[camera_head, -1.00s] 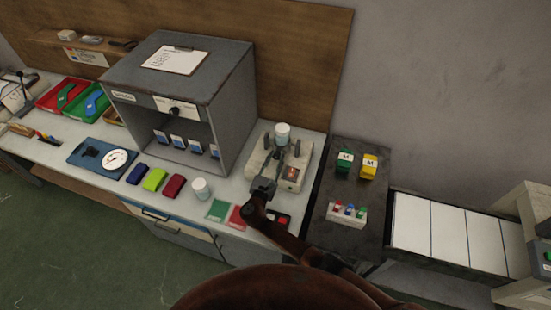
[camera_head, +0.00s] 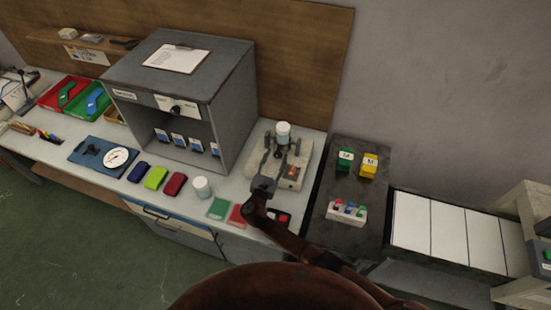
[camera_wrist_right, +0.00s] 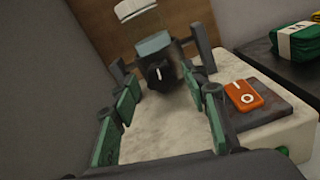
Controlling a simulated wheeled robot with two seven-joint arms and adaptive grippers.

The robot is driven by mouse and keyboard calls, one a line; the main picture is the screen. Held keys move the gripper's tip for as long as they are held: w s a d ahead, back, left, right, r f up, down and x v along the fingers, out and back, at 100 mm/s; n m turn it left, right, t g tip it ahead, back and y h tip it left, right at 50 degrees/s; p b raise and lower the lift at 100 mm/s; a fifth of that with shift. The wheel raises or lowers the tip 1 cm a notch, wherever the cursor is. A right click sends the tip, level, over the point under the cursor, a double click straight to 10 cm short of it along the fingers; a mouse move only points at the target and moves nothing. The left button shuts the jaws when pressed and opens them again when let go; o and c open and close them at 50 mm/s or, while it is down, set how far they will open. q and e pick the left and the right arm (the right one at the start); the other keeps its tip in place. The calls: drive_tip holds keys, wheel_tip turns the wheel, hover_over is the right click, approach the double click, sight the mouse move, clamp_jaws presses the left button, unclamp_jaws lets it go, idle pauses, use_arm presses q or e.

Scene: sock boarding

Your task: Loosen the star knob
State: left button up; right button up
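A black knob with a white mark (camera_wrist_right: 158,75), which looks like the star knob, sits on the front of a pale machine (camera_head: 302,158) under a white-topped cylinder (camera_head: 283,130). In the head view the knob is small and hard to make out. My right gripper (camera_head: 272,163) reaches over the front of the machine. In the right wrist view my right gripper (camera_wrist_right: 165,90) is open, its green-padded fingers spread to either side of the knob and short of it, with nothing between the pads. My left gripper is out of view.
An orange switch box (camera_wrist_right: 244,95) is on the machine, right of the fingers. A grey cabinet (camera_head: 235,110) stands close on the left. Green and yellow bundles (camera_head: 369,166) lie on a dark table to the right. A white cup (camera_head: 202,187) stands on the bench.

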drive_tip(key=shift+s, duration=0.1)
drive_tip(key=v, duration=1.1)
drive_tip(key=shift+s, duration=0.35)
drive_tip(key=shift+a+r, duration=0.1)
